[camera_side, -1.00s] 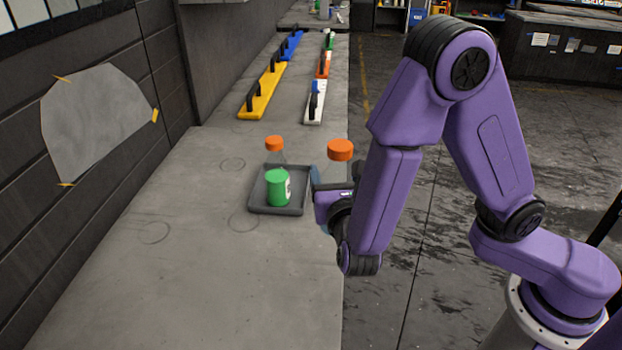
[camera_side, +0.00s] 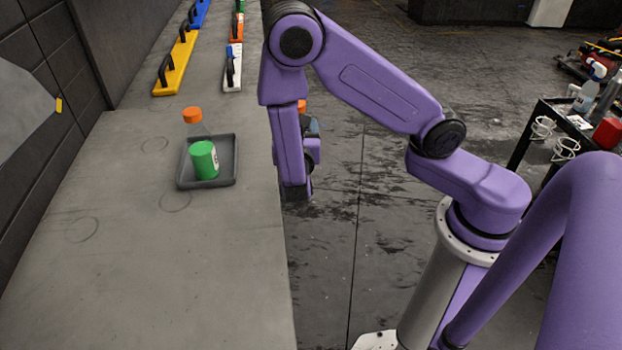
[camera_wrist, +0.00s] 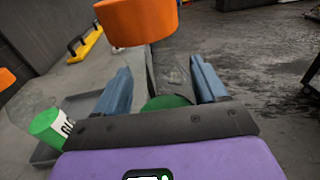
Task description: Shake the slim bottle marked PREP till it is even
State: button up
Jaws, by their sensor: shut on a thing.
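My gripper (camera_wrist: 163,84) is shut, its two blue fingers on either side of a bottle with an orange cap (camera_wrist: 137,20). In the wrist view a rounded green patch (camera_wrist: 167,102) shows low between the fingers; the bottle's walls look clear and hard to make out. In the side view my arm mostly hides the gripper (camera_side: 309,124) and bottle; a bit of the orange cap (camera_side: 302,105) shows beside the arm. They are off the bench's right edge, over the floor. No PREP marking can be read.
A grey tray (camera_side: 188,183) on the bench (camera_side: 150,270) holds a green container (camera_side: 204,160) with a white label and a clear bottle with an orange cap (camera_side: 192,115). Yellow (camera_side: 176,65) and white (camera_side: 232,72) handled tools lie behind. A dark cart (camera_side: 545,125) stands right.

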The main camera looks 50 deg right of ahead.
notch_tip(320, 180, up, 7)
jog(key=shift+d+r, duration=0.1)
jog(key=shift+d, duration=0.05)
notch_tip(320, 180, down, 8)
notch_tip(320, 180, up, 8)
jog(key=shift+f, duration=0.1)
notch_tip(320, 180, down, 8)
notch_tip(320, 180, up, 8)
jog(key=shift+r, duration=0.1)
notch_tip(320, 180, down, 8)
dwell(0.5)
dwell(0.3)
